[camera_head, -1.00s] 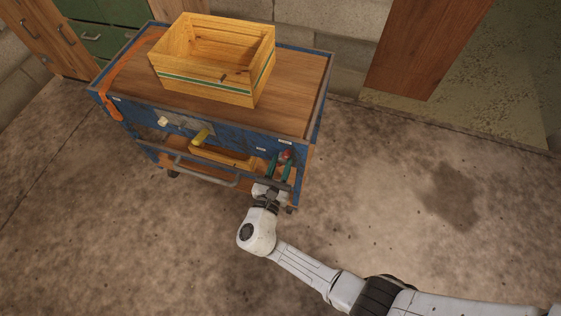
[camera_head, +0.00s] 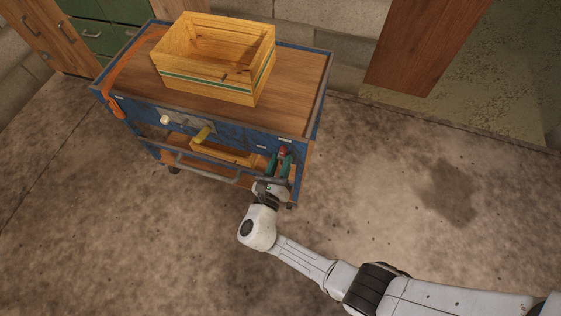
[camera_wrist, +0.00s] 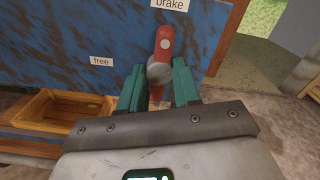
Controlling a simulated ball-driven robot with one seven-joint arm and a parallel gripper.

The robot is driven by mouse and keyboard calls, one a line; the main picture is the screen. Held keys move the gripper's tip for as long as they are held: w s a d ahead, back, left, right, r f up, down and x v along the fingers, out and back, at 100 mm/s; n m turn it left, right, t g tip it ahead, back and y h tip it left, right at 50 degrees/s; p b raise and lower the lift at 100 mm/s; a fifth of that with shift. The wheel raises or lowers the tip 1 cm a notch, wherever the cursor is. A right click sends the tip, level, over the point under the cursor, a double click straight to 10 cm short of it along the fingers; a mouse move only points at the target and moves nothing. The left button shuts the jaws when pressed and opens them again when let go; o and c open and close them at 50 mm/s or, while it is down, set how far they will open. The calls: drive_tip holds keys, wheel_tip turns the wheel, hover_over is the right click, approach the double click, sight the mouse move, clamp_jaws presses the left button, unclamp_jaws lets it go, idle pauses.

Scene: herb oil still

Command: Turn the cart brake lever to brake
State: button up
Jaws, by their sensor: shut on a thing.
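The brake lever (camera_wrist: 164,44) is red with a rounded grey knob (camera_wrist: 160,72); it shows as a small red spot (camera_head: 283,150) on the cart's front in the head view. In the wrist view its red end points up, just below the "brake" label (camera_wrist: 170,4). The "free" label (camera_wrist: 102,61) is lower and to the left. My gripper (camera_wrist: 159,80) has its green fingers on either side of the knob, shut on the lever. In the head view my gripper (camera_head: 278,164) is at the right end of the cart's front.
The blue cart (camera_head: 318,90) has a wooden top carrying an open wooden crate (camera_head: 205,84). The concrete floor right of the cart is clear.

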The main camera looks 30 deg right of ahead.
drive_tip(key=o, duration=1.1)
drive_tip(key=shift+c, duration=0.2)
drive_tip(key=shift+a, duration=0.1)
drive_tip(key=v, duration=1)
drive_tip(key=shift+s+a, duration=0.2)
drive_tip(key=shift+s, duration=0.1)
drive_tip(key=s+d+r+m+g+y+p, duration=0.1)
drive_tip(key=s+d+m+g+y, duration=0.1)
drive_tip(key=s+d+m+g, duration=0.5)
drive_tip(key=s+d+m+g+y+p, duration=0.15)
drive_tip(key=s+d+m+g, duration=0.3)
drive_tip(key=d+m, duration=0.6)
drive_tip(key=s+r+m+y+p, duration=0.2)
drive_tip(key=s+r+m+y, duration=0.5)
drive_tip(key=m, duration=0.6)
wheel_tip(320, 180, up, 3)
drive_tip(key=shift+a+r+m+y, duration=0.1)
drive_tip(key=shift+a+m+y, duration=0.3)
drive_tip(key=shift+y, duration=0.65)
